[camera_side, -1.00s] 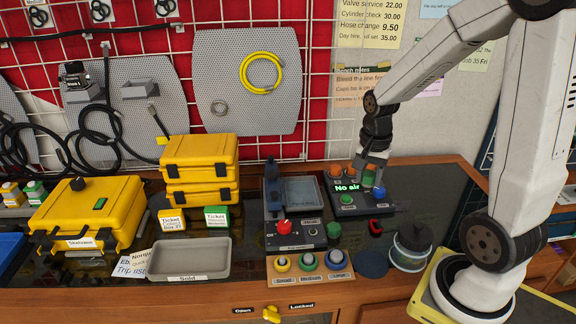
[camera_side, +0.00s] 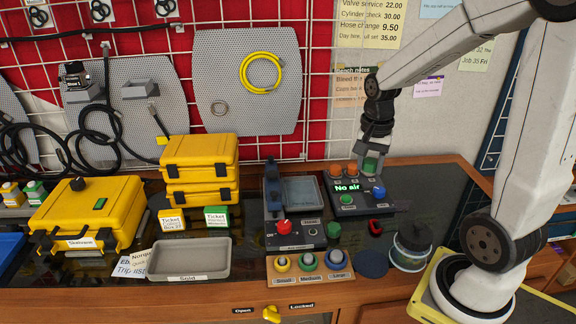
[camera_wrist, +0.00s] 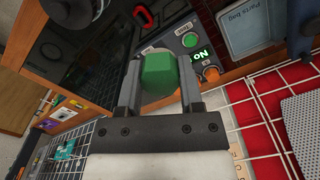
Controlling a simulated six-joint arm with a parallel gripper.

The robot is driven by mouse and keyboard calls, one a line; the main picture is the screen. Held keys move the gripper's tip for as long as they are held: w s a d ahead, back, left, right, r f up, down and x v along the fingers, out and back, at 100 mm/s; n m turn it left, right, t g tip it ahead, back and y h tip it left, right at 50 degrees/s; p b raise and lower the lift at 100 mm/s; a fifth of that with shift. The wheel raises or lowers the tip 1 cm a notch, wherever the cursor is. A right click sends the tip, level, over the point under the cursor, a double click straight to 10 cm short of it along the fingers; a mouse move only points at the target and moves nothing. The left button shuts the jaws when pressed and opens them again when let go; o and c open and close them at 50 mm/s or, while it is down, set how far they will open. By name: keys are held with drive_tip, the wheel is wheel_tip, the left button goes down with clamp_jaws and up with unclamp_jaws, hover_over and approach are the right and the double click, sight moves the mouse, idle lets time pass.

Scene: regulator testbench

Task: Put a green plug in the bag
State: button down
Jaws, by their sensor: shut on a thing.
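My gripper (camera_side: 371,150) is shut on a green plug (camera_side: 370,164), just above the back of the dark control box (camera_side: 350,210) with the "No air" display. In the wrist view the green plug (camera_wrist: 160,72) sits between both fingers (camera_wrist: 159,85). The bag appears as a pale, flat rectangle (camera_side: 303,190) left of the control box; in the wrist view it reads "Parts bag" (camera_wrist: 245,22). Another green piece (camera_side: 333,230) stands at the front left of the control box. I cannot tell whether the held plug is fully clear of the box.
Orange knobs (camera_side: 336,170) and a blue knob (camera_side: 379,192) stand on the control box close to my gripper. A dark unit with a red knob (camera_side: 284,227) is in front of the bag. A grey tray (camera_side: 190,260) and yellow cases (camera_side: 200,160) lie further left.

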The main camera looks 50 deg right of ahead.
drive_tip(key=w+a+f, duration=0.3)
drive_tip(key=w+f, duration=0.2)
drive_tip(key=shift+f, duration=0.3)
drive_tip(key=shift+w, duration=0.1)
hover_over(303, 201)
drive_tip(key=s, duration=0.1)
drive_tip(key=f, duration=0.8)
drive_tip(key=shift+s+a+f, duration=0.15)
drive_tip(key=shift+a+f, duration=0.05)
drive_tip(key=shift+a, duration=0.05)
drive_tip(key=shift+w+d+f, duration=0.1)
drive_tip(key=shift+w+f, duration=0.35)
drive_tip(key=shift+w+f, duration=0.25)
drive_tip(key=shift+f, duration=1.6)
drive_tip(key=shift+d+f, duration=0.1)
drive_tip(key=shift+f, duration=0.05)
